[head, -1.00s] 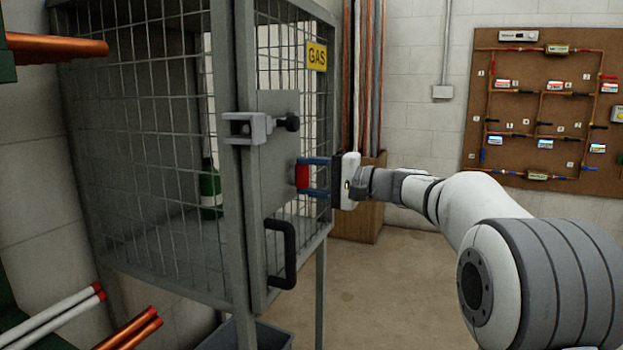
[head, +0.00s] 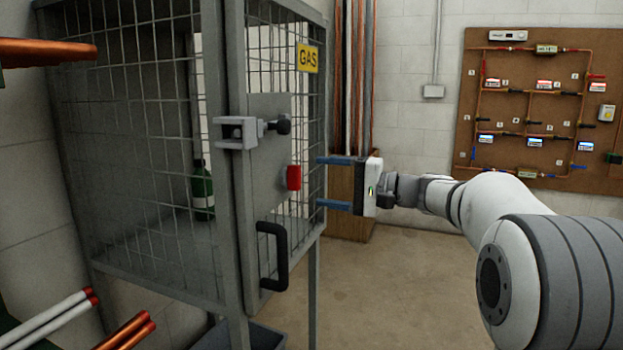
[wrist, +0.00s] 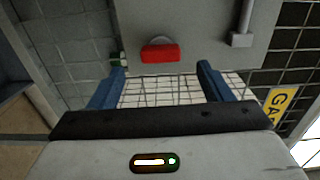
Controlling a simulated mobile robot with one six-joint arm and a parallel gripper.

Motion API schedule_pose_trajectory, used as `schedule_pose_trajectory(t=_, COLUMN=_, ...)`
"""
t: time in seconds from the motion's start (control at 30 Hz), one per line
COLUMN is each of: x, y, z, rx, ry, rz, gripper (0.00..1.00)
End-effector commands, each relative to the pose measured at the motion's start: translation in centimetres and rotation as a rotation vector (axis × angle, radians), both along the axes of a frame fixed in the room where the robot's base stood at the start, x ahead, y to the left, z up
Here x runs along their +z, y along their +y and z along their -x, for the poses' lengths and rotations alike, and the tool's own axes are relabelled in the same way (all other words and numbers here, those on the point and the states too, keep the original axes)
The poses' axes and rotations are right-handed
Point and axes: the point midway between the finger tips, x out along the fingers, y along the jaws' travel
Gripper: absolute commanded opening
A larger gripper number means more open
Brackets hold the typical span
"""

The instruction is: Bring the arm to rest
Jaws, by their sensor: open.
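My gripper (head: 334,182) is open and empty, its two blue fingers pointing left at the gas cage door. A red knob (head: 293,177) on the door plate sits just beyond the fingertips, with a visible gap. In the wrist view the red knob (wrist: 160,54) lies ahead, between and beyond the two blue fingers (wrist: 162,80). My arm stretches in from the right of the head view.
The mesh gas cage (head: 243,200) has a grey bolt latch (head: 238,133), a black handle (head: 273,256) and a yellow GAS sign (head: 308,58). A green bottle (head: 203,190) is inside. Copper and white pipes jut from the left. Floor at right is clear.

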Motion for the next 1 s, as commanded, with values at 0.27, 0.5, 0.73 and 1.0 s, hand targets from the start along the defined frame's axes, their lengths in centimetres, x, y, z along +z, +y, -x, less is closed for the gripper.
schedule_pose_trajectory(t=0.27, x=-0.1, y=-1.4, z=0.5, rx=0.0, ry=0.001, rz=0.0, gripper=0.73)
schedule_pose_trajectory(t=0.5, x=0.1, y=-1.3, z=0.7, rx=0.001, ry=0.004, rz=0.007, gripper=0.73)
schedule_pose_trajectory(t=0.73, x=0.7, y=0.1, z=5.5, rx=0.019, ry=0.096, rz=0.236, gripper=0.73)
schedule_pose_trajectory(t=1.0, x=-1.2, y=-1.8, z=16.6, rx=0.041, ry=0.218, rz=0.744, gripper=0.73)
